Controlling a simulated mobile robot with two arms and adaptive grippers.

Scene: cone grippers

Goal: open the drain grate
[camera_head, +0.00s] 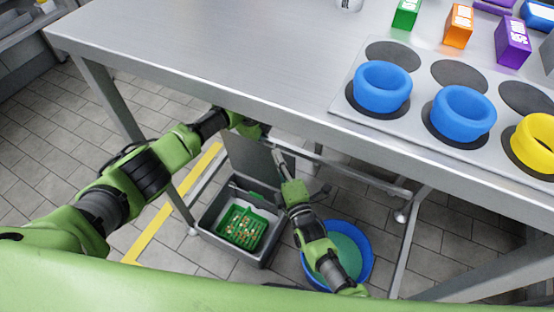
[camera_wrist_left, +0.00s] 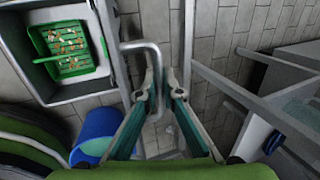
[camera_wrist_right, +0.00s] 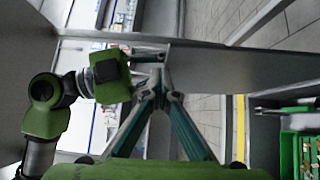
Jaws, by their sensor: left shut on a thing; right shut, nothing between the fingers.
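A grey drain box (camera_head: 208,222) stands on the floor under the table. Its flat grey cover, which I take as the drain grate (camera_head: 248,160), stands raised at the back of the box. A green basket with small bits (camera_head: 242,228) sits inside; it also shows in the left wrist view (camera_wrist_left: 70,48). My left gripper (camera_wrist_left: 164,92) is shut on a bent grey bar handle (camera_wrist_left: 140,46) beside the box. My right gripper (camera_wrist_right: 161,92) is shut and empty, its tips close to the grey cover (camera_wrist_right: 225,68); contact is unclear. In the head view, the left fingertips are hidden.
The steel table (camera_head: 220,50) overhangs the box, and its legs and crossbars (camera_head: 345,170) are close to my arms. A blue tub (camera_head: 365,262) stands right of the box. Blue and yellow rings and small boxes lie on the table. Tiled floor is free at left.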

